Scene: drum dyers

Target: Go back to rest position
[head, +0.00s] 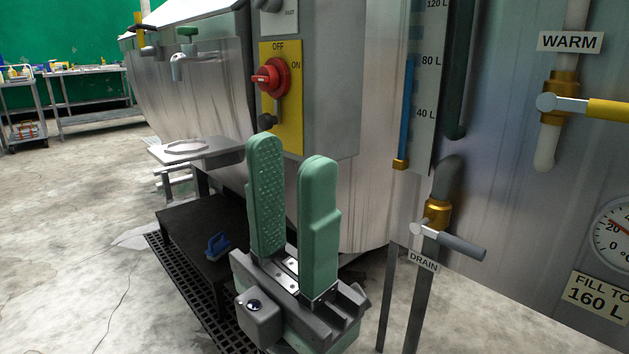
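My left gripper (292,212) stands upright in the lower middle of the head view. Its two green fingers are parted with an empty gap between them. The fingertips are in front of the grey control box, just below its red rotary switch (271,77) on a yellow OFF/ON plate (290,129). I see no contact with the switch. The switch's exact setting is hard to tell. My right gripper is not in view.
A drain valve (455,240) and pipes stand close on the right. A WARM valve (570,104), level gauge (428,90) and dial (614,236) are on the metal drum. A black step (185,225) with a blue-handled item (217,246) sits left. Open concrete floor lies far left.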

